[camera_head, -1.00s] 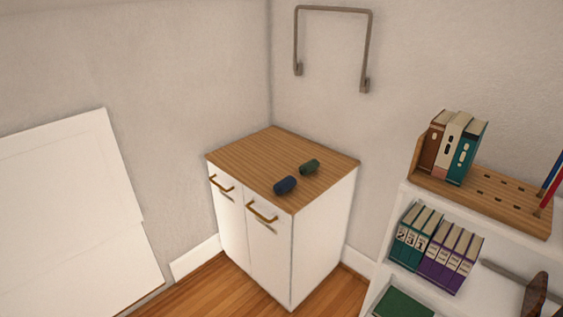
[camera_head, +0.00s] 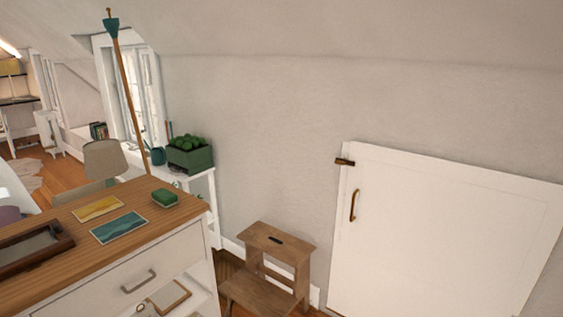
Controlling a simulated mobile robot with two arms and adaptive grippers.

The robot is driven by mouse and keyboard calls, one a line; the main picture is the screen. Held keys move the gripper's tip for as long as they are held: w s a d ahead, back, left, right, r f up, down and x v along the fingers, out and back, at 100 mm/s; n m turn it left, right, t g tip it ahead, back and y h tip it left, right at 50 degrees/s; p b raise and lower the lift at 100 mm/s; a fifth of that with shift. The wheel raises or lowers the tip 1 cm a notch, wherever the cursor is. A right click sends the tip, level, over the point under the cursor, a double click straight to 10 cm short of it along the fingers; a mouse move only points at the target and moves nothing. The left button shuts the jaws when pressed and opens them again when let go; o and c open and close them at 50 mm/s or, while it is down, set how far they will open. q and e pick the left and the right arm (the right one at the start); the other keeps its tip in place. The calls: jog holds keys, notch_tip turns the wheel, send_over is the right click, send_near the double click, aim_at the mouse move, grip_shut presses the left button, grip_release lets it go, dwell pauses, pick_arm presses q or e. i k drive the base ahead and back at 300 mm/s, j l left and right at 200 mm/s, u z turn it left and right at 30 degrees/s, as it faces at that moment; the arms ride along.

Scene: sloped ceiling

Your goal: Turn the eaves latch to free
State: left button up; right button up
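A white eaves door (camera_head: 440,235) is set low in the wall at the right. A small dark latch (camera_head: 345,161) sits at its upper left corner, lying roughly level across the door's edge. A curved brass handle (camera_head: 354,205) is mounted upright just below the latch. The door looks closed against the wall. Neither of my grippers is in view.
A wooden step stool (camera_head: 272,262) stands on the floor left of the door. A wood-topped dresser (camera_head: 165,230) fills the lower left, with cards, a green block and a tray on top. A planter (camera_head: 190,158) stands by the window.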

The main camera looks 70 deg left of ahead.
aim_at(343, 161)
jog(key=u, duration=1.7)
